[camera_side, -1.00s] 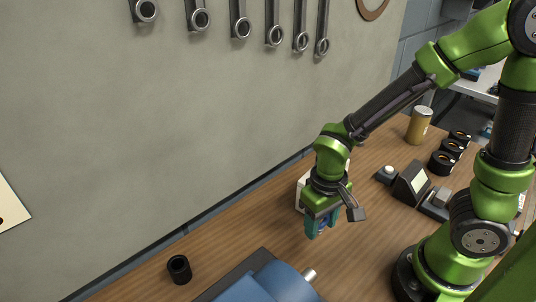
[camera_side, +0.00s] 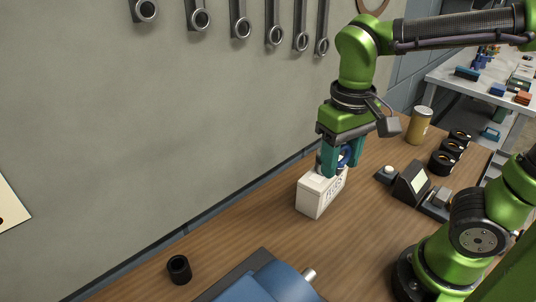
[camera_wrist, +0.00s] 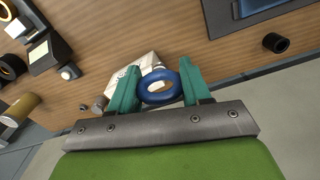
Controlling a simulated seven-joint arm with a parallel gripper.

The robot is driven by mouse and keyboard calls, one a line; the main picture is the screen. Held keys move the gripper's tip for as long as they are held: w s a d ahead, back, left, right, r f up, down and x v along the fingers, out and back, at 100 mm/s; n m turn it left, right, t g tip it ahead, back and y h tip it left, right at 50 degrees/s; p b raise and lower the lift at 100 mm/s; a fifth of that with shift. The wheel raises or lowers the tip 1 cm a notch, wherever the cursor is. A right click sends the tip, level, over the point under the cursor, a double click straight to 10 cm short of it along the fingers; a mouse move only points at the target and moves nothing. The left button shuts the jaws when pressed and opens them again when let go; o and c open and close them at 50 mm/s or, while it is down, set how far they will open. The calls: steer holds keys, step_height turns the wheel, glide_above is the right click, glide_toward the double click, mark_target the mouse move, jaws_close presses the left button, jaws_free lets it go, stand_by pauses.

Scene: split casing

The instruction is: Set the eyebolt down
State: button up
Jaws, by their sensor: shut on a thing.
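The eyebolt (camera_wrist: 160,98) shows as a blue ring between the two teal fingers in the wrist view. In the side view the eyebolt (camera_side: 345,156) is partly covered by the fingers. My gripper (camera_side: 342,168) is shut on it and holds it above the bench, close to the white box. In the wrist view my gripper (camera_wrist: 159,70) has a finger on each side of the ring. The eyebolt's shank is hidden.
A white lettered box (camera_side: 318,198) stands on the bench just below my gripper. A blue casing (camera_side: 272,285) lies at the front, with a black ring (camera_side: 179,269) to its left. A yellow can (camera_side: 420,125) and several black rings stand right. Bare wood lies between box and casing.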

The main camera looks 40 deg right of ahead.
steer(key=w+d+r+m, duration=0.1)
steer(key=w+d+m, duration=0.4)
steer(key=d, duration=0.4)
steer(key=w+d+r+m, duration=0.1)
steer(key=w+d+m, duration=0.2)
steer(key=w+d, duration=0.5)
steer(key=s+d+f+m, duration=0.1)
steer(key=s+d+m, duration=0.25)
steer(key=d, duration=1.05)
steer(key=s+d+f+m, duration=0.2)
steer(key=d+m, duration=0.2)
steer(key=d, duration=0.9)
steer(key=f, duration=1.6)
steer(key=shift+w+d+f, duration=0.1)
steer(key=shift+w+f, duration=0.1)
steer(key=shift+w, duration=0.1)
steer(key=shift+f, duration=2.05)
